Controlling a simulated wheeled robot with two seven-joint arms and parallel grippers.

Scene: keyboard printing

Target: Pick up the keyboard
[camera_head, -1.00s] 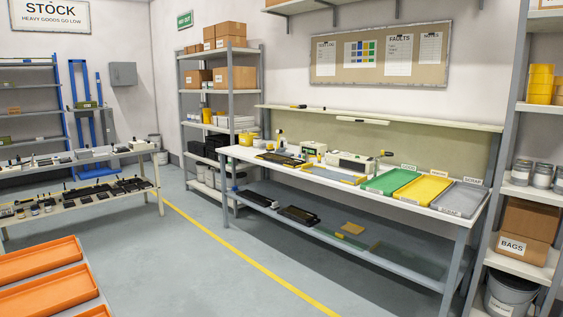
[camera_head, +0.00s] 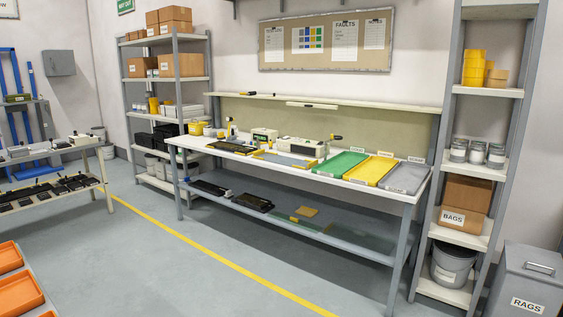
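A flat black item with yellow along it, which looks like a keyboard (camera_head: 232,147), lies on the left part of the white workbench (camera_head: 408,198). It is small at this distance, so I cannot make out its keys. Two more flat dark items (camera_head: 210,188) and (camera_head: 253,202) lie on the bench's lower shelf; I cannot tell whether they are keyboards. Neither of my grippers shows in the head view.
Green (camera_head: 340,163), yellow (camera_head: 370,171) and grey (camera_head: 404,178) trays sit on the bench's right. A low table (camera_head: 107,180) stands left, orange trays (camera_head: 20,293) at the lower left, and a rags bin (camera_head: 525,280) at the lower right. The floor before the bench is clear.

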